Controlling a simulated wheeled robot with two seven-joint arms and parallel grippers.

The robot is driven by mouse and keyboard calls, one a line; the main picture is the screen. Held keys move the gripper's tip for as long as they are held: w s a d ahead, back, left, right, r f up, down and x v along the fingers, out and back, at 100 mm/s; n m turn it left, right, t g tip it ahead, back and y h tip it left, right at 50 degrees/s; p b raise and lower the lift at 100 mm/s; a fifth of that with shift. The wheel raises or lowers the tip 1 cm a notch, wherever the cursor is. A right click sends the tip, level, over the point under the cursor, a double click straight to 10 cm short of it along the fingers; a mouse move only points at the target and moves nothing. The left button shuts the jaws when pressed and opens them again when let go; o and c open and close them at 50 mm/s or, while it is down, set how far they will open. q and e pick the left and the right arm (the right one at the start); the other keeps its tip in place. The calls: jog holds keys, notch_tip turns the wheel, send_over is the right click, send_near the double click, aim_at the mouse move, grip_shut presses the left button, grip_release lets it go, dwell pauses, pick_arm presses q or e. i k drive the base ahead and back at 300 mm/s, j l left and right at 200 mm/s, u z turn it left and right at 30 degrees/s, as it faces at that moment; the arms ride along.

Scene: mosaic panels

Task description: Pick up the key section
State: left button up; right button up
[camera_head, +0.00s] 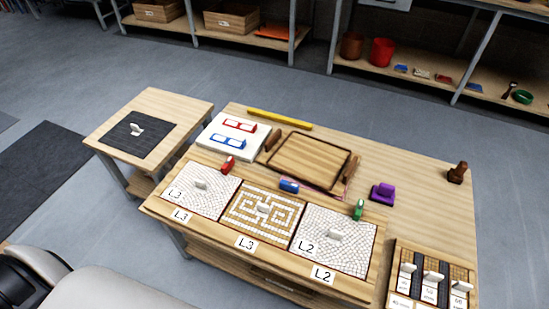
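Three mosaic panels lie side by side along the front of the wooden table. The middle panel (240,203) has a tan and white maze-like key pattern, a white grip at its centre and an L3 label below it. The left panel (212,202) has a pale fan-like pattern and L3 labels. The right panel (350,258) is also pale and carries L2 labels. Each has a white grip. Neither of my grippers is in view.
A wooden tray (310,160), a white board (212,143) with red and blue shapes, and a purple object (382,192) stand behind the panels. A rack (396,262) with several gripped pieces is at right. A side table (170,103) holds a dark mat (150,143) with a white grip.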

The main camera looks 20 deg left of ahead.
aim_at(270, 217)
jog(key=u, duration=0.75)
